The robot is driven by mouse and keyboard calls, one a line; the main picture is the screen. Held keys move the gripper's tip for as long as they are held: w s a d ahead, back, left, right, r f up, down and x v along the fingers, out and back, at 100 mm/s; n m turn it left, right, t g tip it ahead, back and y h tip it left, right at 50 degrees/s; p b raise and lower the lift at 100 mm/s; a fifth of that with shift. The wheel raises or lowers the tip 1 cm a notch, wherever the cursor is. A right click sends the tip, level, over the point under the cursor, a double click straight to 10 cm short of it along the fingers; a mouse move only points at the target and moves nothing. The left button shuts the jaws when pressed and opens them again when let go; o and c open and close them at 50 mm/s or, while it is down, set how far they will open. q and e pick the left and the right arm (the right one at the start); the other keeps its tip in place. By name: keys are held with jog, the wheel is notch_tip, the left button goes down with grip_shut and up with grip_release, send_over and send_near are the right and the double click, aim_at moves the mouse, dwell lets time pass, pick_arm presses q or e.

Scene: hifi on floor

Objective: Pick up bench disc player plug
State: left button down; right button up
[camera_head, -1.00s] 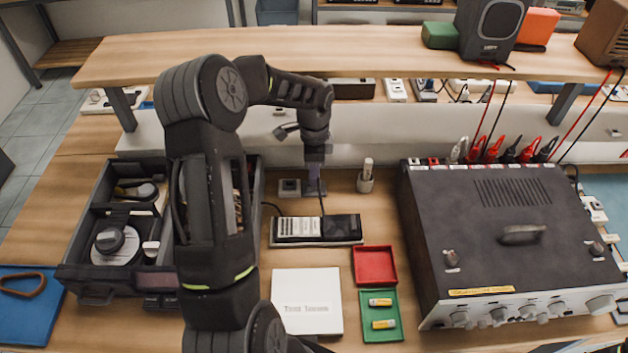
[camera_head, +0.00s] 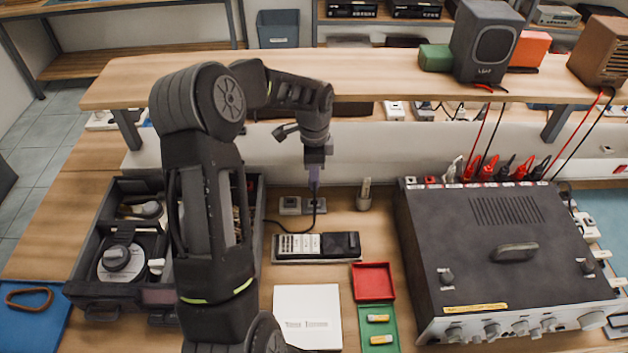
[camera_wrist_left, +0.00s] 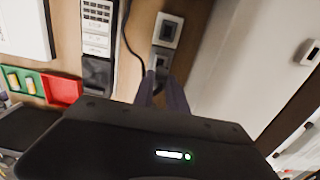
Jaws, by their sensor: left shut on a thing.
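My left gripper (camera_head: 314,184) points down above the back of the bench and is shut on the disc player plug, which is mostly hidden between the fingers. In the left wrist view the fingers (camera_wrist_left: 161,88) are close together below the socket block. A dark cord (camera_head: 312,218) hangs from the fingertips and runs to the bench disc player (camera_head: 316,246), a flat black and silver unit. The socket block (camera_head: 290,205) lies behind the player, with two grey sockets; the fingertips are above its right one. My right gripper is not in view.
A large black amplifier (camera_head: 505,235) stands to the right, with red and black leads behind it. A dark toolbox (camera_head: 90,287) is on the left. A small holder (camera_head: 364,198), a red tray (camera_head: 373,282) and a white booklet (camera_head: 307,315) are nearby. A raised shelf (camera_head: 370,90) spans the back.

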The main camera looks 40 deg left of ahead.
pick_arm(q)
jog(key=shift+r, duration=2)
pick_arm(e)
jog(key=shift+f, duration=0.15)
pick_arm(q)
jog(key=shift+f, duration=0.15)
